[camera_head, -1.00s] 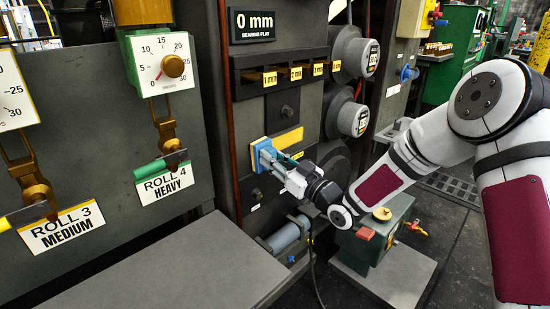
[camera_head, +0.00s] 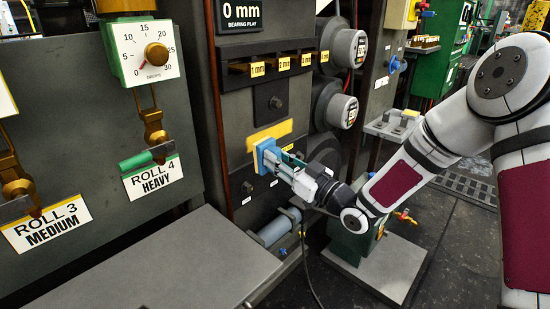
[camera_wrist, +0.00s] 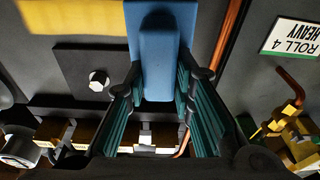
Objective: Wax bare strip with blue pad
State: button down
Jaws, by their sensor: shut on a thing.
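The blue pad (camera_head: 264,157) is held upright between the fingers of my gripper (camera_head: 284,168), in front of the dark machine panel. It fills the top centre of the wrist view (camera_wrist: 160,62), between the teal fingers. A yellow strip (camera_head: 270,136) lies on the panel just above the pad in the head view. It also shows in the wrist view (camera_wrist: 75,22), left of the pad. I cannot tell whether the pad touches the panel. No separate bare strip can be made out; the pad and fingers hide part of the panel.
Yellow-tagged slots (camera_head: 283,64) sit above the strip, with a dark square plate and knob (camera_head: 276,102) between. Round grey housings (camera_head: 340,105) stand right of it. A grey ledge (camera_head: 160,270) spans the lower left. A brown vertical pipe (camera_head: 216,110) runs left of the panel.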

jog(key=shift+d, duration=0.15)
jog(key=shift+r+b+v, duration=0.1)
jog(key=shift+b+v, duration=0.05)
jog(key=shift+v, duration=0.55)
jog(key=shift+r+b+v, duration=0.15)
jog(key=shift+v, duration=0.55)
